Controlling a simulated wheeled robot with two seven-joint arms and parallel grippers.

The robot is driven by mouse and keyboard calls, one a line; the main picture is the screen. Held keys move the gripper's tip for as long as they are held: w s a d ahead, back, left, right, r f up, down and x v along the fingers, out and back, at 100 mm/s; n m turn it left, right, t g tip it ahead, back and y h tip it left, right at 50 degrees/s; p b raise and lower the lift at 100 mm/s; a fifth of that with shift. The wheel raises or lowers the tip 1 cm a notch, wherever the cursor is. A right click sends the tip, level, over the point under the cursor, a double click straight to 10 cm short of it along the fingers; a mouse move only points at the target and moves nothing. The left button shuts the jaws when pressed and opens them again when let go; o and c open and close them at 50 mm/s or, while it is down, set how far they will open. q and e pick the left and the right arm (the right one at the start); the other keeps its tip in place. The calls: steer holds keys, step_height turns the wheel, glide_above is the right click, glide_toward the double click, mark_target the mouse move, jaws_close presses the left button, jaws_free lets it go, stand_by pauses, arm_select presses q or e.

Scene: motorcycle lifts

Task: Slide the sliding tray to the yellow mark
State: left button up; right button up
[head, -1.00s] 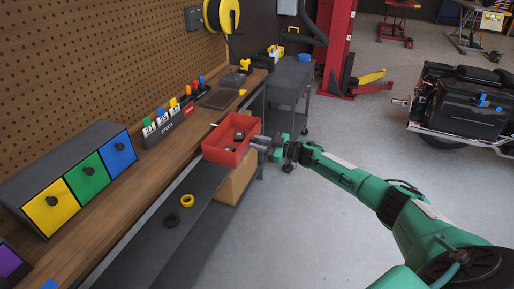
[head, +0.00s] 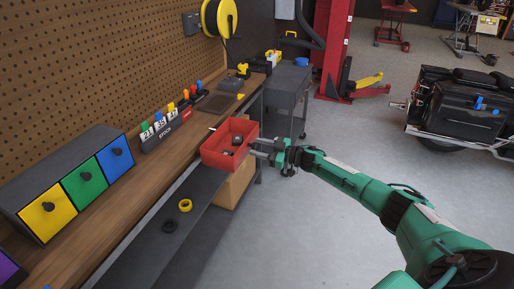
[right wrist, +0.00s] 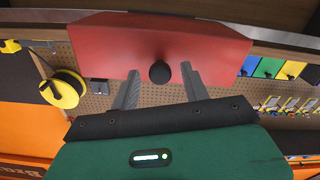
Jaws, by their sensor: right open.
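The sliding tray is a red open box (head: 223,159) at the front edge of the wooden bench, with small dark parts inside. In the right wrist view its red face (right wrist: 100,45) carries a round black knob (right wrist: 159,73). My right gripper (head: 256,147) is at the tray's right side. In the right wrist view its open fingers (right wrist: 160,70) stand on either side of the knob, with gaps visible. I cannot tell how deep the knob sits between them. A small yellow mark (head: 240,96) shows on the bench edge, beyond the tray. My left gripper is not in view.
Yellow, green and blue drawers (head: 84,184) stand on the near bench. A dark cart (head: 285,85) stands past the bench end.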

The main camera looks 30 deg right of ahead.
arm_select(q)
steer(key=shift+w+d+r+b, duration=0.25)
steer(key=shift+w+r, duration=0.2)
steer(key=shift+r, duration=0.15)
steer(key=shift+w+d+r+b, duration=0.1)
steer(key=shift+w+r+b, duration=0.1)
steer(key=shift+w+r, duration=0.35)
arm_select(e)
steer(key=v, duration=1.2)
steer(key=shift+s+d, duration=0.2)
steer(key=shift+d, duration=0.05)
